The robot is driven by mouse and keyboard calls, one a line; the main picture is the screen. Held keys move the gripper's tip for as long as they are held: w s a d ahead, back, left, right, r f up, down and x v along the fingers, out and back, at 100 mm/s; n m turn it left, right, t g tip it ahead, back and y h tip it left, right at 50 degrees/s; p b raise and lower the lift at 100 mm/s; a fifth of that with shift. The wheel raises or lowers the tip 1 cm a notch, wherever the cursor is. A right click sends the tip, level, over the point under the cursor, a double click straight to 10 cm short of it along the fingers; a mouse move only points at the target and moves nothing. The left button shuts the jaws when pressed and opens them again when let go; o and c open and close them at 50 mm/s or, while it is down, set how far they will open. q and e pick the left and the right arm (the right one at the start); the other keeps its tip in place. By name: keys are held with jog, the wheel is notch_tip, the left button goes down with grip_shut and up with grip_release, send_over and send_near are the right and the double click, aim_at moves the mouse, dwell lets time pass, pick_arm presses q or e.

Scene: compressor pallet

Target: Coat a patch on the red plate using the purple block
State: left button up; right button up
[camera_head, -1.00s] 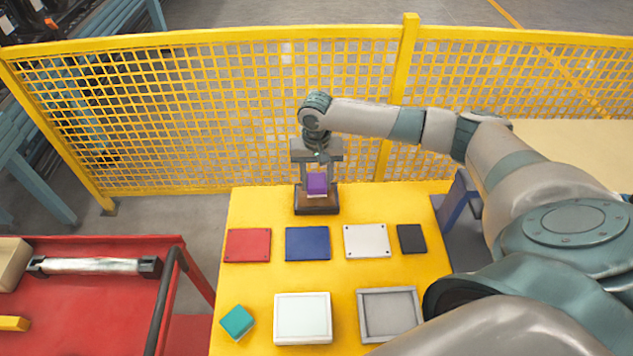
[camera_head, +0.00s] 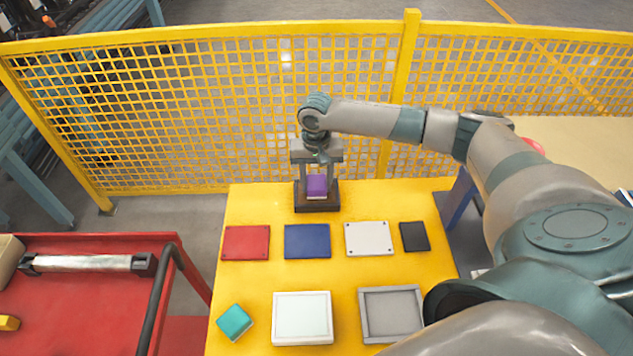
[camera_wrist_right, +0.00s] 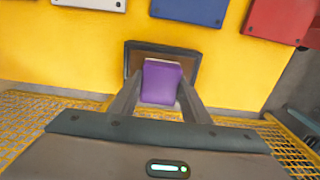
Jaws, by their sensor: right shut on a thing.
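The red plate (camera_head: 246,242) lies flat on the yellow table, leftmost in a row of plates; it also shows at the top right of the wrist view (camera_wrist_right: 279,18). The purple block (camera_head: 317,184) is at the table's far edge, over a dark brown tray (camera_head: 316,208). My right gripper (camera_head: 317,188) points down and is shut on the block, one finger on either side. The wrist view shows the block (camera_wrist_right: 161,82) between the fingers, with the tray around it. I cannot tell whether the block touches the tray floor. My left gripper is out of view.
A blue plate (camera_head: 307,241), a white plate (camera_head: 369,239) and a black plate (camera_head: 414,237) continue the row. A yellow mesh fence (camera_head: 220,120) stands behind the table.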

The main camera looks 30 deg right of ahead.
aim_at(316, 182)
jog(key=shift+f, duration=0.45)
dwell(0.9)
jog(key=shift+s+f+p, duration=0.15)
jog(key=shift+f+p, duration=0.05)
jog(key=shift+p, duration=0.45)
dwell(3.0)
jog(key=shift+r, duration=0.1)
notch_tip(316, 182, up, 7)
jog(key=p, duration=0.8)
jog(key=shift+p, duration=0.4)
dwell(0.8)
